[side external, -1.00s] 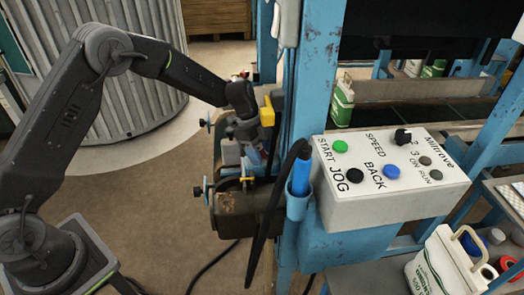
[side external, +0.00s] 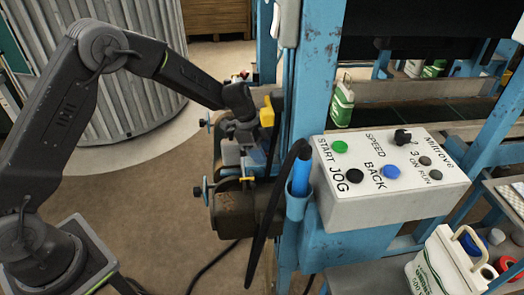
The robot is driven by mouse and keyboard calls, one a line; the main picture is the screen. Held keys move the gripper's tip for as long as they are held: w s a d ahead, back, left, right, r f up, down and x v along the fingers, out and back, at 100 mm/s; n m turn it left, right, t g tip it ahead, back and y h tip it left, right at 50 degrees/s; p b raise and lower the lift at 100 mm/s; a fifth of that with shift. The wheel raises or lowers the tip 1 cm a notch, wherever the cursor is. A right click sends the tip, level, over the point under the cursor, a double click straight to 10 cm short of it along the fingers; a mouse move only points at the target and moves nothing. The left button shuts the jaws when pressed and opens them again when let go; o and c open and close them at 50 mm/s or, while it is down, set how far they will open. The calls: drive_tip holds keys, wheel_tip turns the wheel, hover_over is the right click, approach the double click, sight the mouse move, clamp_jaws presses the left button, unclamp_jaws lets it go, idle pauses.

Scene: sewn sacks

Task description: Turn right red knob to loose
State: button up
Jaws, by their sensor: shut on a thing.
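My gripper (side external: 240,141) reaches down to the sewing head (side external: 231,155), left of the blue post. It is shut on a small part there. The jaws and the head's parts hide that part, so I cannot make out whether it is the right red knob. A tiny red spot (side external: 241,75) shows behind my wrist, too small to identify. No red knob can be clearly told apart, and its turn position cannot be read.
A yellow part (side external: 267,112) stands close to the right of my gripper. The blue post (side external: 306,90) and control panel (side external: 385,200) are farther right. A black cable (side external: 266,225) hangs in front. A ribbed grey drum (side external: 110,105) stands behind my arm.

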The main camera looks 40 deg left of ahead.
drive_tip(key=n, duration=0.2)
drive_tip(key=n+t, duration=0.1)
drive_tip(key=n, duration=0.1)
drive_tip(key=n+t+y, duration=0.1)
drive_tip(key=n, duration=0.1)
drive_tip(key=shift+w+a, duration=0.1)
drive_tip(key=shift+w, duration=0.2)
idle(0.4)
drive_tip(key=o, duration=0.9)
drive_tip(key=v, duration=1.4)
